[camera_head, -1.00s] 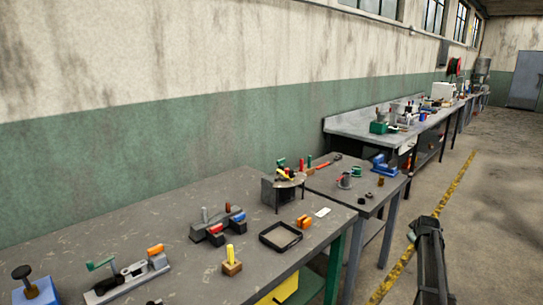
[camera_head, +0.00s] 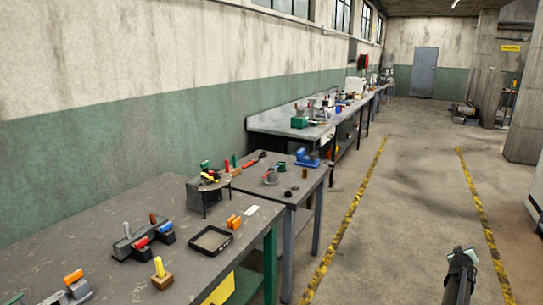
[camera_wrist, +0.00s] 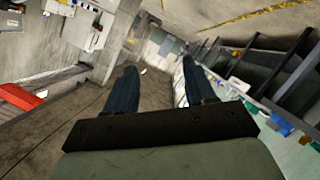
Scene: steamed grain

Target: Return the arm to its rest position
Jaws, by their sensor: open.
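My gripper shows in the wrist view (camera_wrist: 156,92), with its two dark blue fingers spread well apart and nothing between them. In the head view my arm's dark end (camera_head: 460,275) is at the lower right, over the open floor and to the right of the benches. It is apart from the benches and touches nothing that I can see. The fingertips cannot be made out clearly in the head view.
The near workbench (camera_head: 60,225) at left holds small fixtures, a black square tray (camera_head: 211,241) and a yellow-handled block (camera_head: 161,275). A second table (camera_head: 300,186) and a long bench (camera_head: 265,122) stand behind. The floor (camera_head: 410,210) between the yellow-black lines is clear.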

